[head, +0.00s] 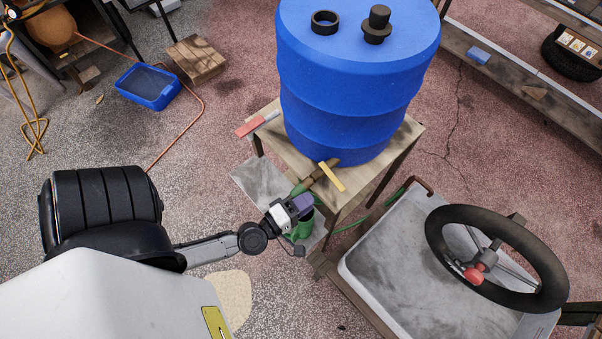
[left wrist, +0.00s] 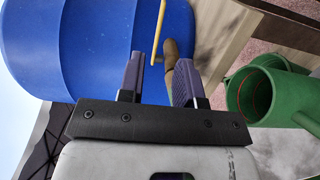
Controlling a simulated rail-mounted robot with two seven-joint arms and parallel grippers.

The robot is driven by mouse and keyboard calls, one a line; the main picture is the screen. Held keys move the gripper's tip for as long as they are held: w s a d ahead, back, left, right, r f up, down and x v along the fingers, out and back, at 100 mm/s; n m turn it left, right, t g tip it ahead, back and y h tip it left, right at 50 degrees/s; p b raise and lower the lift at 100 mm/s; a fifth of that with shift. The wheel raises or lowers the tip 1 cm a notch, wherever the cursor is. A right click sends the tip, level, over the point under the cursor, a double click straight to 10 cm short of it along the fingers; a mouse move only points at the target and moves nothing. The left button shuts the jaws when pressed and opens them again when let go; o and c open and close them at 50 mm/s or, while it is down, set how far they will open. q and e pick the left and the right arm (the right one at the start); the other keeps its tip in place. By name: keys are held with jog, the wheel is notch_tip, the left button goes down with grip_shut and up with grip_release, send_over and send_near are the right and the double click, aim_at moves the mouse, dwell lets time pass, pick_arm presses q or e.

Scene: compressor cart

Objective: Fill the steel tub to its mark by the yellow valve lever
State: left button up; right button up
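The yellow valve lever (head: 332,177) sits on a brass tap (left wrist: 171,67) low on the blue barrel (head: 360,90), lying across the tap body. It also shows in the left wrist view (left wrist: 160,30). My left gripper (head: 299,198) is at the tap's outer end. In the left wrist view its purple fingers (left wrist: 160,62) are apart, with the tap between or just beyond them and the lever past the tips. Contact cannot be told. A pale, grey-floored tub (head: 430,270) at lower right appears to be the steel tub; no mark or water level is clear. My right gripper is not in view.
A green watering can (left wrist: 265,92) stands beside the wooden stand (head: 408,130), below my gripper. A black steering wheel (head: 433,238) lies over the tub. A blue tray (head: 148,86) sits on the floor at upper left.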

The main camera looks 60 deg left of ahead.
pick_arm(q)
jog(key=shift+s, duration=0.65)
